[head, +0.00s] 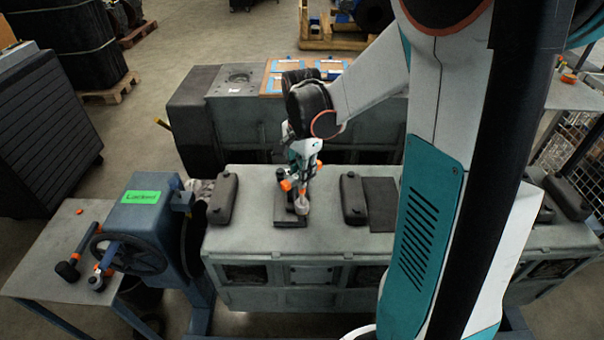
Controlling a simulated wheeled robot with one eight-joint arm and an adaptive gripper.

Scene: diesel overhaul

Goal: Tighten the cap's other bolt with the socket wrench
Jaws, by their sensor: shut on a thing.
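My gripper (301,183) points down over the grey engine block (262,237), between two dark rounded covers. It is shut on a tool that I take for the socket wrench (302,206); its grey lower end shows just below the fingers. This end is over the right part of a dark flat piece (284,222) on the block, perhaps the cap's place. The cap and its bolts are too small and too hidden by my gripper to make out. I cannot tell whether the wrench touches a bolt.
Dark covers stand left (224,198) and right (352,198) of my gripper. A blue stand with a handwheel (134,251) and a green "Locked" label (141,197) is at left. A side table (40,262) bears a mallet (70,268) and another orange-ended tool (97,280).

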